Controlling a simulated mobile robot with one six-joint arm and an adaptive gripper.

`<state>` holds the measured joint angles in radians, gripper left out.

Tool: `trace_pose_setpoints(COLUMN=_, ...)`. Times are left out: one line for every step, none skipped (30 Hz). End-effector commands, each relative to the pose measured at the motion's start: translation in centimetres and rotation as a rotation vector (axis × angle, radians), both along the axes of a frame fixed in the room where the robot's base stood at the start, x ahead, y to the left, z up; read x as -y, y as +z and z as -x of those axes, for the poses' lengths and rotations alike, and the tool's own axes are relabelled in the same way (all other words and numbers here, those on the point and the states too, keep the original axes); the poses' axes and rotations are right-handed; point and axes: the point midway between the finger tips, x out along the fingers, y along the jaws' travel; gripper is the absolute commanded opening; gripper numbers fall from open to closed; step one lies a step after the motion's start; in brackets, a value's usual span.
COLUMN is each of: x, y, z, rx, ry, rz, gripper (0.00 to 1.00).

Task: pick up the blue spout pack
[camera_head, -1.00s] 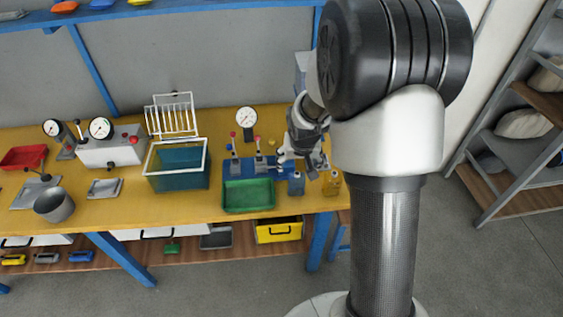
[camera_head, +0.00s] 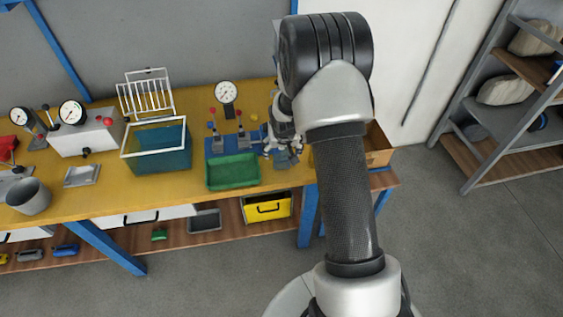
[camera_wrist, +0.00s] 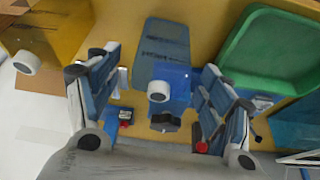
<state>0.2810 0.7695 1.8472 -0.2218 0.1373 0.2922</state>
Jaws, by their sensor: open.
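The blue spout pack (camera_wrist: 162,52) is grey-blue with a white round cap, and shows between my fingers in the wrist view. In the head view the pack (camera_head: 285,159) is on the bench's front right part, partly hidden by my gripper (camera_head: 281,140). In the wrist view my gripper (camera_wrist: 161,62) is open, one finger on each side of the pack with a gap visible on both sides. I cannot tell how far the fingertips reach down beside it.
A yellow pack with a white cap (camera_wrist: 25,62) stands to the left in the wrist view. A green tray (camera_head: 233,171) lies close by on the other side. A blue lever fixture (camera_head: 214,145) and a gauge (camera_head: 225,92) are behind. A teal basket (camera_head: 157,152) stands further left.

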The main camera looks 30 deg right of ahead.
Motion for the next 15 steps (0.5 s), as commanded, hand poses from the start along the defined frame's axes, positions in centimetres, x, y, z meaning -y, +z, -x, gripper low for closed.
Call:
trace_pose_setpoints(x=0.07, y=-0.96, z=-0.24, rx=-0.001, ry=0.0, rz=0.0, gripper=0.73)
trace_pose_setpoints(x=0.11, y=-1.26, z=-0.37, rx=-0.001, ry=0.0, rz=0.0, gripper=0.73)
trace_pose_setpoints(x=0.15, y=-1.51, z=-0.54, rx=0.0, ry=0.0, rz=-0.001, gripper=0.73)
trace_pose_setpoints(x=0.18, y=-1.65, z=-0.62, rx=0.0, ry=0.0, rz=-0.001, gripper=0.73)
trace_pose_setpoints(x=0.19, y=-1.76, z=-0.67, rx=0.0, ry=0.0, rz=-0.001, gripper=0.73)
trace_pose_setpoints(x=0.2, y=-1.83, z=-0.7, rx=0.0, ry=0.0, rz=-0.001, gripper=0.73)
trace_pose_setpoints(x=0.2, y=-1.84, z=-0.71, rx=0.001, ry=0.0, rz=-0.001, gripper=0.73)
trace_pose_setpoints(x=0.2, y=-1.82, z=-0.72, rx=0.001, ry=0.0, rz=-0.001, gripper=0.73)
trace_pose_setpoints(x=0.19, y=-1.78, z=-0.71, rx=0.001, ry=0.0, rz=-0.001, gripper=0.73)
trace_pose_setpoints(x=0.2, y=-1.77, z=-0.72, rx=0.001, ry=0.0, rz=-0.001, gripper=0.73)
trace_pose_setpoints(x=0.19, y=-1.76, z=-0.72, rx=0.001, ry=0.0, rz=-0.001, gripper=0.73)
trace_pose_setpoints(x=0.19, y=-1.75, z=-0.71, rx=0.001, ry=0.0, rz=-0.001, gripper=0.73)
trace_pose_setpoints(x=0.19, y=-1.75, z=-0.71, rx=0.001, ry=0.0, rz=-0.001, gripper=0.71)
trace_pose_setpoints(x=0.19, y=-1.74, z=-0.71, rx=0.001, ry=0.0, rz=-0.001, gripper=0.69)
trace_pose_setpoints(x=0.19, y=-1.74, z=-0.71, rx=0.001, ry=0.0, rz=-0.001, gripper=0.67)
